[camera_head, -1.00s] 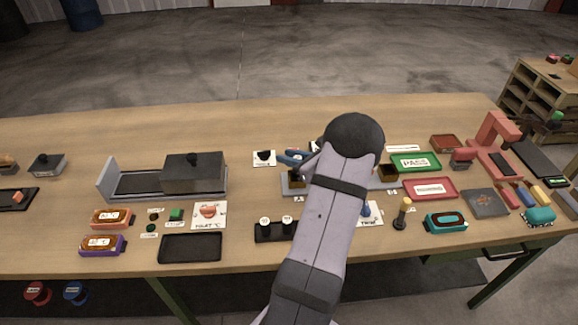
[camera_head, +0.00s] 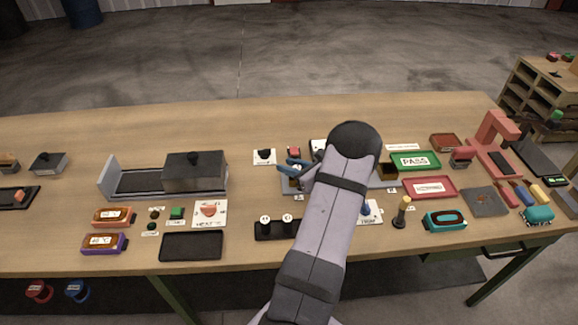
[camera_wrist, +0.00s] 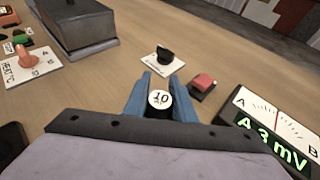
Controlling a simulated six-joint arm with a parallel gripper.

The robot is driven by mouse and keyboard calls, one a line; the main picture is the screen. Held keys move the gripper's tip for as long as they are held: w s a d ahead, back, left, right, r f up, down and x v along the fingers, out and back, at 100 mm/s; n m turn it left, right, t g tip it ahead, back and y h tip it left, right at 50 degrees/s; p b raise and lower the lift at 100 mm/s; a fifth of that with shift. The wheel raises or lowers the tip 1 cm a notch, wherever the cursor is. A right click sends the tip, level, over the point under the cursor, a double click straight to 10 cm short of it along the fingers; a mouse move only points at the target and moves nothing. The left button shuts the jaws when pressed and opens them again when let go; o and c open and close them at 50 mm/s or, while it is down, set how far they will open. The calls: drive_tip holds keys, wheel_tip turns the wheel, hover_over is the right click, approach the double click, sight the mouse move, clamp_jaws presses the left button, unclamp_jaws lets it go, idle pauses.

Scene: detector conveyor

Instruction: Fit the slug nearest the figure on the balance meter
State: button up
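My gripper (camera_head: 290,168) is over the grey base of the detector fixture in the head view; my arm covers much of that area. In the wrist view its blue fingers (camera_wrist: 161,84) stand on either side of a dark slug with a white top marked 10 (camera_wrist: 160,99), seemingly touching it. Whether the slug is seated below is hidden. The balance meter (camera_wrist: 272,118) shows a needle between A and B and a green readout like "A 3 mV". Two white-topped slugs (camera_head: 265,218) (camera_head: 287,218) stand in a black rack (camera_head: 275,231); their figures are too small to read.
A black knob on a white card (camera_wrist: 163,56) and a red button (camera_wrist: 203,82) are close beyond the fingers. A grey lidded box (camera_head: 194,172) is left. Green (camera_head: 415,161) and red (camera_head: 430,187) trays lie right. The table's back strip is clear.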

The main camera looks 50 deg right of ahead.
drive_tip(key=shift+o, duration=1.2)
drive_tip(key=shift+r, duration=0.1)
drive_tip(key=shift+r, duration=0.15)
drive_tip(key=shift+s, duration=0.45)
drive_tip(key=b+v, duration=0.2)
drive_tip(key=v, duration=0.9)
